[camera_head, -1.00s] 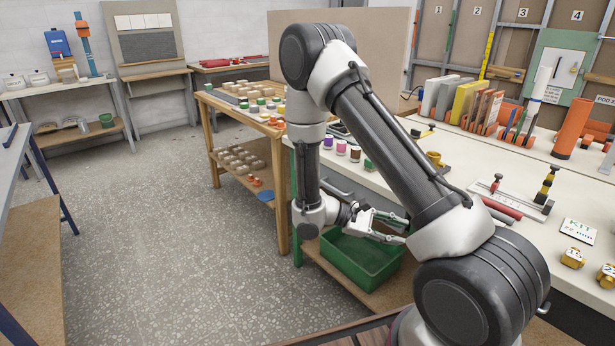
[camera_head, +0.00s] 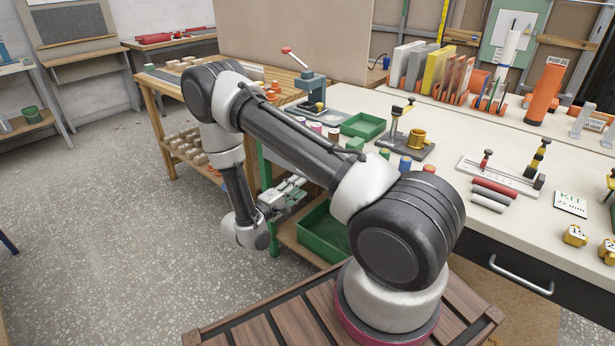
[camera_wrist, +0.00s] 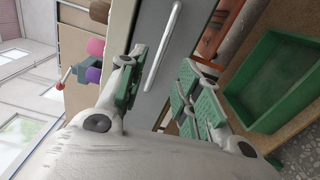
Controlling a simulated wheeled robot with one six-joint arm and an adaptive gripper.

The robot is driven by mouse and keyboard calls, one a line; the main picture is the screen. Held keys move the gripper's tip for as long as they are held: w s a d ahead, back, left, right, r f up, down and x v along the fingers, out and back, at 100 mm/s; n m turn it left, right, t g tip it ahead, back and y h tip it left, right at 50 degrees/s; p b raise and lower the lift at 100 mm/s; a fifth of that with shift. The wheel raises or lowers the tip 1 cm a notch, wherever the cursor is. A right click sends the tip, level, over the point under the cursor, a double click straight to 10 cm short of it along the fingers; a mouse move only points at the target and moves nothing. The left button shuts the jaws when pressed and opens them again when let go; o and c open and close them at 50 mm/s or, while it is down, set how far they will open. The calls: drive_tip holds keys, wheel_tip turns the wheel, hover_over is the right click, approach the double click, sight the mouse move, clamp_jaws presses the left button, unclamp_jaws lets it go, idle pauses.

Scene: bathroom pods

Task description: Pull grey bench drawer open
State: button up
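In the wrist view a grey drawer front (camera_wrist: 153,22) with a pale bar handle (camera_wrist: 164,48) lies ahead of my gripper (camera_wrist: 164,88). The gripper's green-padded fingers are spread, one on each side of the handle's near end in the picture. I see no finger closed on the handle, and cannot tell how far off it is. In the head view my gripper (camera_head: 287,194) is beside the bench's left end, above a green bin. My arm hides the grey drawer front there.
The green bin (camera_head: 322,236) sits on a low shelf and also shows in the wrist view (camera_wrist: 270,82). A dark drawer with a bar handle (camera_head: 521,275) is at the bench's right. A wooden table (camera_head: 158,103) stands behind my arm. The floor (camera_head: 105,235) at left is clear.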

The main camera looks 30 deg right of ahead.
drive_tip(key=shift+m, duration=0.3)
drive_tip(key=x, duration=0.7)
drive_tip(key=shift+w+d, duration=0.1)
drive_tip(key=shift+d, duration=0.3)
clamp_jaws()
